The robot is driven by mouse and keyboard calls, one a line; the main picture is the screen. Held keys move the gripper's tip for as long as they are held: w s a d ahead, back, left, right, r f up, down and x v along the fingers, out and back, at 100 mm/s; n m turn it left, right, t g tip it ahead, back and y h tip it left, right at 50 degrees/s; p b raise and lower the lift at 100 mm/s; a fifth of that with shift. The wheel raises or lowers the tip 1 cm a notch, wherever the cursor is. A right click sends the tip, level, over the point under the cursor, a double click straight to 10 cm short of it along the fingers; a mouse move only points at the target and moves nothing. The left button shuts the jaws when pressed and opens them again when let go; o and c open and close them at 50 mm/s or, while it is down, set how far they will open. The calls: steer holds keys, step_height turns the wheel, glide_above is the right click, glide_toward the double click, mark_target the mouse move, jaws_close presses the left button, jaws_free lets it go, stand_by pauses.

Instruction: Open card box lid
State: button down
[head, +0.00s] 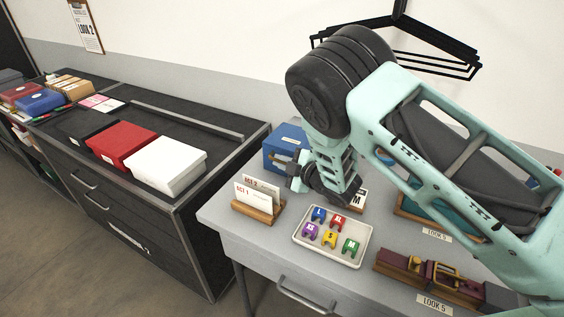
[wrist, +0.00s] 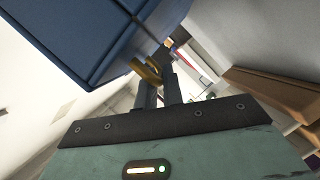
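The card box is a blue box (head: 284,143) at the back left of the grey table, partly hidden behind my arm. In the wrist view the blue box (wrist: 95,35) fills the upper left, close to the camera. A brass-coloured tab (wrist: 146,72) sticks out from its lower edge. My gripper (head: 297,172) is at the front right of the box. In the wrist view the gripper's two dark fingers (wrist: 160,85) stand a narrow gap apart, with their tips right by the tab. I see no firm grip on it. The lid looks closed.
A card holder (head: 258,205) and a tray of coloured size markers (head: 330,237) stand just in front of my gripper. A wooden rack (head: 430,272) is at the right. Red (head: 122,143) and white (head: 167,164) boxes sit on the dark cabinet. Hangers (head: 400,35) hang behind my arm.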

mark_target(292, 145)
steer(key=shift+r, duration=0.1)
steer(key=shift+w+d+r+p, duration=0.15)
steer(key=shift+r+p, duration=0.15)
steer(key=shift+r, duration=0.2)
steer(key=w+d+r+m+g+p, duration=0.1)
steer(key=r+m, duration=0.1)
steer(key=r, duration=0.1)
steer(key=w+d+r+m+g+p, duration=0.1)
steer(key=w+r+p, duration=0.1)
steer(key=r, duration=0.1)
steer(key=w+d+r+m+g+y+p, duration=0.1)
steer(key=r+m+p, duration=0.1)
steer(key=r, duration=0.1)
steer(key=shift+w+d+r+m, duration=0.1)
steer(key=shift+w+r+m, duration=0.2)
steer(key=shift+w, duration=0.1)
steer(key=w+d+r+m, duration=0.1)
steer(key=w+d+r, duration=0.2)
steer(key=w+d, duration=0.2)
steer(key=shift+w+d+r+g+y+p, duration=0.2)
steer(key=shift+w+d+g+y+p, duration=0.15)
steer(key=shift+w, duration=1.55)
